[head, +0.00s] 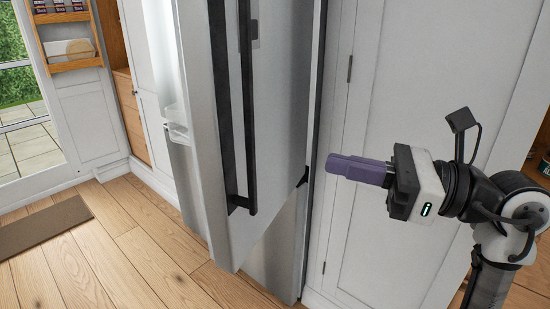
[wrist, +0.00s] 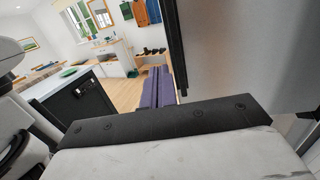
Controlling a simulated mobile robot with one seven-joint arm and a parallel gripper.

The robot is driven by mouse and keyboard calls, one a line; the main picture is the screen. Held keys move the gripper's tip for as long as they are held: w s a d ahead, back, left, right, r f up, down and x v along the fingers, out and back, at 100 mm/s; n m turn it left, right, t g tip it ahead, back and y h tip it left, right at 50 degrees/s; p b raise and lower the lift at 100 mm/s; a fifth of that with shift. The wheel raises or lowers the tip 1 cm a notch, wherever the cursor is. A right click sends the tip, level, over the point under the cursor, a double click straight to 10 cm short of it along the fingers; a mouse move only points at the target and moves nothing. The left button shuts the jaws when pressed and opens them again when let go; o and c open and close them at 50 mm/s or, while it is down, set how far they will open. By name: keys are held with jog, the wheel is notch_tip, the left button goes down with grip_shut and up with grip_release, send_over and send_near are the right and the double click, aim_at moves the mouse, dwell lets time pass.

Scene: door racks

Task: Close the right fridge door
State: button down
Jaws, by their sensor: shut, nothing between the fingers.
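The right fridge door (head: 285,110) is a grey panel standing open in the middle of the head view. A long black vertical handle (head: 248,110) runs down its front. A lit interior and a clear bin (head: 178,125) show past its left edge. My gripper (head: 332,165) has purple fingers, is shut and empty, and is to the right of the door in the picture, pointing left towards it. No clear contact shows. In the wrist view the fingers (wrist: 158,88) lie left of and below the grey door panel (wrist: 250,55) and a black vertical bar, likely the handle (wrist: 176,45).
A white panelled cabinet (head: 380,90) stands right of the fridge, behind my gripper. Wooden floor (head: 130,260) is clear at front left, with a brown mat (head: 45,238) farther left. The wrist view shows a counter with a black front (wrist: 78,100) at left.

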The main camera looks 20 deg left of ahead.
aim_at(253, 148)
jog(key=shift+m+t+h, duration=0.4)
jog(key=shift+m+t, duration=0.1)
jog(key=shift+t, duration=0.4)
jog(key=a+p, duration=0.1)
jog(key=a, duration=0.2)
jog(key=w+a+p, duration=0.1)
jog(key=a, duration=0.3)
jog(key=w+a+p, duration=0.1)
jog(key=a, duration=0.2)
jog(key=shift+a+f, duration=0.15)
jog(key=shift+f, duration=0.25)
jog(key=shift+a+f, duration=0.1)
jog(key=shift+a, duration=0.5)
jog(key=shift+a, duration=0.15)
